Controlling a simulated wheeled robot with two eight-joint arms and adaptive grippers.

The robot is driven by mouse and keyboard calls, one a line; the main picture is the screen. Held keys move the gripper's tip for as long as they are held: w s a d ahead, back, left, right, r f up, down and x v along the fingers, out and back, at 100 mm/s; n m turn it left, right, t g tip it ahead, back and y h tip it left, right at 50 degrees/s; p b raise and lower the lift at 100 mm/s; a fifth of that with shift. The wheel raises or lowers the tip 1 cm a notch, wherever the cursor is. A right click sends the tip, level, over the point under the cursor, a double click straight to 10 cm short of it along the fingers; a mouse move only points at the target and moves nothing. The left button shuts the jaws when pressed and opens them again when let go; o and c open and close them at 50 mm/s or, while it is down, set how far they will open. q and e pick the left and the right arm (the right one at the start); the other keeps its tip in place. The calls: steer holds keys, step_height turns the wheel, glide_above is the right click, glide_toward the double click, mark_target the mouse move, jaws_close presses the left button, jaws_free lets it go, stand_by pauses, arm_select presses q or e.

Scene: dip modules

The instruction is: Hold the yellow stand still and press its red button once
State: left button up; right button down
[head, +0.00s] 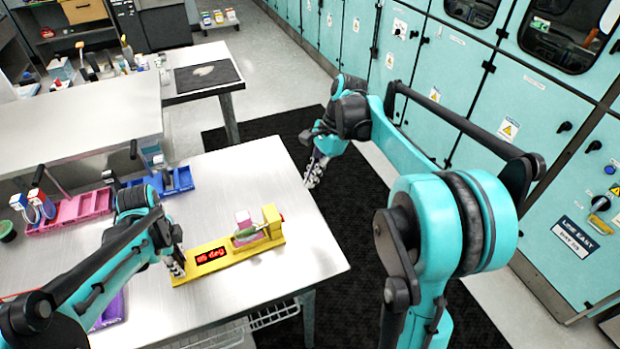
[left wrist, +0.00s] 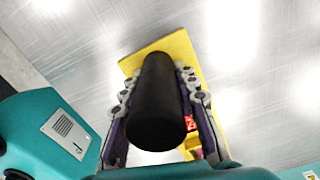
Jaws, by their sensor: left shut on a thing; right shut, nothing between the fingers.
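The yellow stand (head: 212,268) lies along the table's front right part, with a red lit display (head: 211,256) and a yellow upright block at its right end. A small red spot, apparently the button (head: 282,217), shows on the block's right side. A pink block and a greenish part sit beside the upright. My left gripper (head: 178,266) is at the stand's left end. In the left wrist view (left wrist: 158,105) its fingers close around a black cylindrical post (left wrist: 157,100) above the yellow base (left wrist: 186,48). My right gripper (head: 312,172) is shut and empty, behind and right of the block, apart from it.
A blue tray (head: 180,180) and a pink tray (head: 85,208) lie further back on the table (head: 265,165). A purple tray (head: 110,314) is partly hidden by my left arm. Teal cabinets (head: 460,80) stand to the right beyond a dark floor mat.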

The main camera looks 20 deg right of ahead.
arm_select(q)
steer(key=o, duration=1.2)
steer(key=shift+c, duration=0.2)
steer(key=shift+r, duration=0.1)
steer(key=shift+r+p, duration=3.4)
steer(key=shift+r, duration=1.1)
steer(key=shift+f, duration=0.1)
